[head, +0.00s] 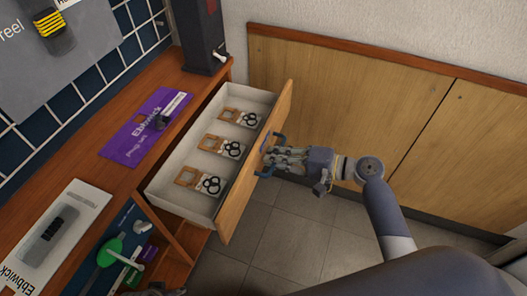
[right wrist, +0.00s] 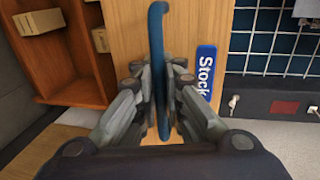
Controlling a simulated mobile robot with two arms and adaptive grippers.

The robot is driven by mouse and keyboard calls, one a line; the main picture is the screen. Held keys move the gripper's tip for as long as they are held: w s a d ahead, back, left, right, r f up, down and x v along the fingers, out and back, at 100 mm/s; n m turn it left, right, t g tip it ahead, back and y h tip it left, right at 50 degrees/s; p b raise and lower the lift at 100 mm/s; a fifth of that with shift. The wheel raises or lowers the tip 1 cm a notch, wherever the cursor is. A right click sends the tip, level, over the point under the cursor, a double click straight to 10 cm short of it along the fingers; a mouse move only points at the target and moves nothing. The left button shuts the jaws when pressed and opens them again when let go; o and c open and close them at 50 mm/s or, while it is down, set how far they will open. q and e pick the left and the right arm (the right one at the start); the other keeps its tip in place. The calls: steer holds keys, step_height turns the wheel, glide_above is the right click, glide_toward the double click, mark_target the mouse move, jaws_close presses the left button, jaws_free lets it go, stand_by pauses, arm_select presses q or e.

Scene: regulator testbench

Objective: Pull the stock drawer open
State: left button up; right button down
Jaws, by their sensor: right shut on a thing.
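The stock drawer (head: 238,203) stands pulled out from the wooden bench, with its light wooden front towards the floor side. Inside lie several small packs with black rings and tan tags. In the right wrist view, the drawer front (right wrist: 125,30) carries a blue "Stock" label (right wrist: 205,72) and a blue bar handle (right wrist: 157,35). My right gripper (head: 268,158) is at the outer face of the drawer front, its fingers shut around the handle, also seen in the right wrist view (right wrist: 166,88). My left gripper cannot be made out.
The bench top (head: 140,178) holds a purple pack (head: 125,150), a white pack and a dark column (head: 202,35). A green-topped item (head: 108,252) is at the lower left. Wooden wall panels (head: 340,95) stand beyond the drawer. Tiled floor (head: 290,240) is clear below my right arm.

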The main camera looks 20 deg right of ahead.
steer(key=shift+d+r, duration=0.1)
steer(key=shift+d, duration=0.05)
steer(key=c, duration=2)
jaws_free()
steer(key=shift+s, duration=0.1)
steer(key=v, duration=1.2)
